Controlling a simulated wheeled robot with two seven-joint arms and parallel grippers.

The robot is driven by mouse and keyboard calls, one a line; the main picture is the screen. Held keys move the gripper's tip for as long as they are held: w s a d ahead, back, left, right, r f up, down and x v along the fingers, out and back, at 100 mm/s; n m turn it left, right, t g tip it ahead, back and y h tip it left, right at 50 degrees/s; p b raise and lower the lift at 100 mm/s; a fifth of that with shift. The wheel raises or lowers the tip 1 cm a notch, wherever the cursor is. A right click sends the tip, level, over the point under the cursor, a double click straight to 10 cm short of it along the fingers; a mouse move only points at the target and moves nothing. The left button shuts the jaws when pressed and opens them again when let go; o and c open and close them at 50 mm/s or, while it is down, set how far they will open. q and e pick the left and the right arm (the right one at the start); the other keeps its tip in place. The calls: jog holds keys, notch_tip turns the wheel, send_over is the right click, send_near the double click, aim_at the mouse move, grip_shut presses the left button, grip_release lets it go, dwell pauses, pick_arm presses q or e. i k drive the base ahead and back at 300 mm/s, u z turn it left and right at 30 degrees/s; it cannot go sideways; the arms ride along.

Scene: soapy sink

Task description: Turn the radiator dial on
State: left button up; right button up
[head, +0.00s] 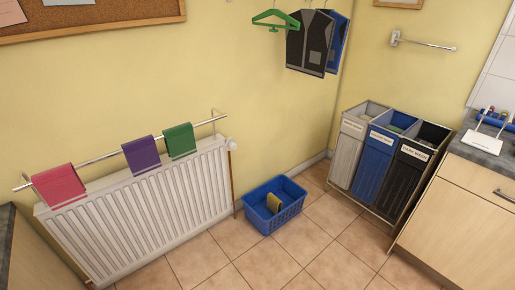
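The white radiator (150,212) stands against the yellow wall at the left of the head view. A small white dial (231,144) sits at its upper right end, above a thin copper-coloured pipe. The dial is too small here to tell its setting. Neither of my grippers is in view.
A rail (100,157) above the radiator carries red, purple and green cloths. Three laundry bins (376,172) and a wooden cabinet (453,210) stand farther right. Floor before the basket is clear.

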aim_at(233, 146)
jog(key=z, duration=0.5)
jog(key=i, duration=1.8)
jog(key=z, duration=0.05)
